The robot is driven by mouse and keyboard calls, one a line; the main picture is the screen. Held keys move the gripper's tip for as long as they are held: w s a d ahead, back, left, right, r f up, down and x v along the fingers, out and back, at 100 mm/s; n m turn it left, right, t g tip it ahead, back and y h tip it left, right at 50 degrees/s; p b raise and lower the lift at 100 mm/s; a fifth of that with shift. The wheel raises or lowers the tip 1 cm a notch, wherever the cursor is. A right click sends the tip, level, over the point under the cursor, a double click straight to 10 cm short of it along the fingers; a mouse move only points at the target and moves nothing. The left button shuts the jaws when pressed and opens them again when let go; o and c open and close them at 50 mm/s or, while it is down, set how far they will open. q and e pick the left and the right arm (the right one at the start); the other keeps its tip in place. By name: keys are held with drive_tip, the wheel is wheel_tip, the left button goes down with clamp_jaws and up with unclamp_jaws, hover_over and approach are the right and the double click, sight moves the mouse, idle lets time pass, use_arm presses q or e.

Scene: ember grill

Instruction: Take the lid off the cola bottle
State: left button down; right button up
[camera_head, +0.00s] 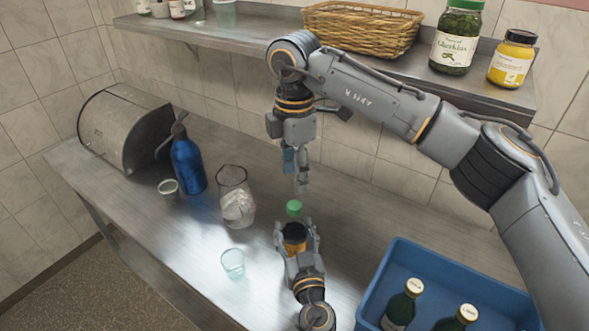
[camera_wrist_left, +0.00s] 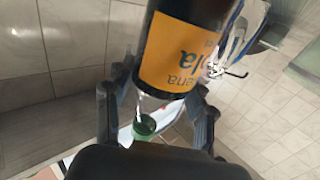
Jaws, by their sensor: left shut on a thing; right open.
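The cola bottle (camera_head: 294,244) is dark with an orange label and stands between the fingers of my left gripper (camera_head: 297,238), which is shut on it above the counter. The bottle (camera_wrist_left: 182,50) fills the upper middle of the left wrist view. The green lid (camera_head: 294,207) shows just past the bottle's dark top, in line with it; it also shows in the left wrist view (camera_wrist_left: 145,127). I cannot tell for sure whether it touches the neck. My right gripper (camera_head: 296,173) points down, open and empty, a little above the lid and apart from it.
A blue crate (camera_head: 400,262) with green bottles stands at the lower right. A glass jar (camera_head: 234,180), a blue bottle (camera_head: 187,165), a small glass (camera_head: 232,262) and a metal bread bin (camera_head: 115,125) are on the left of the counter. A shelf (camera_head: 240,38) runs along the back wall.

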sight(294, 205)
drive_tip(key=shift+f+m, duration=0.1)
drive_tip(key=shift+m, duration=0.9)
drive_tip(key=shift+f, duration=3.9)
clamp_jaws()
